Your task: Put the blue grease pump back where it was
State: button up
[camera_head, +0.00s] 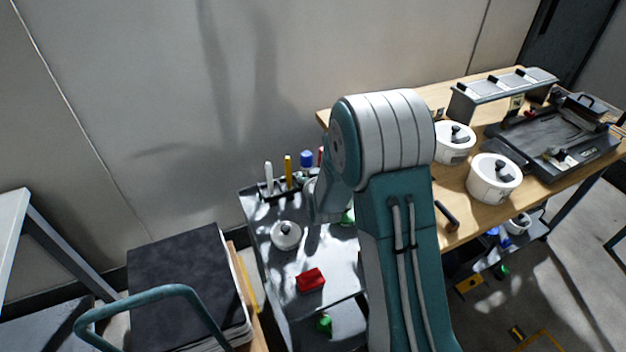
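A small blue object (306,158) stands upright at the back of the grey cart (262,222), in or just behind a dark rack. It may be the blue grease pump, but it is too small to be sure. Other small blue items (492,232) lie on the lower shelf under the wooden table. My teal and grey arm rises through the middle of the view and bends down over the cart's right side. My gripper's fingers are hidden behind the arm, so I cannot see whether they hold anything.
The rack also holds a white tool (268,176) and a yellow one (288,170). A white lidded pot (285,235) and a red block (310,280) sit on the cart. The wooden table (470,212) at right bears white pots and a black tray (550,145).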

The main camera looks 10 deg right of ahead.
jog(key=s+r+g+y, duration=0.1)
jog(key=s+r+g, duration=0.3)
jog(key=s+r, duration=1.25)
jog(key=s+r+g, duration=0.2)
jog(key=s, duration=0.8)
jog(key=s+r+g, duration=0.2)
jog(key=s, duration=0.7)
jog(key=shift+s+d+r+n, duration=0.15)
jog(key=shift+s+r+n, duration=0.05)
jog(key=shift+s+n, duration=0.15)
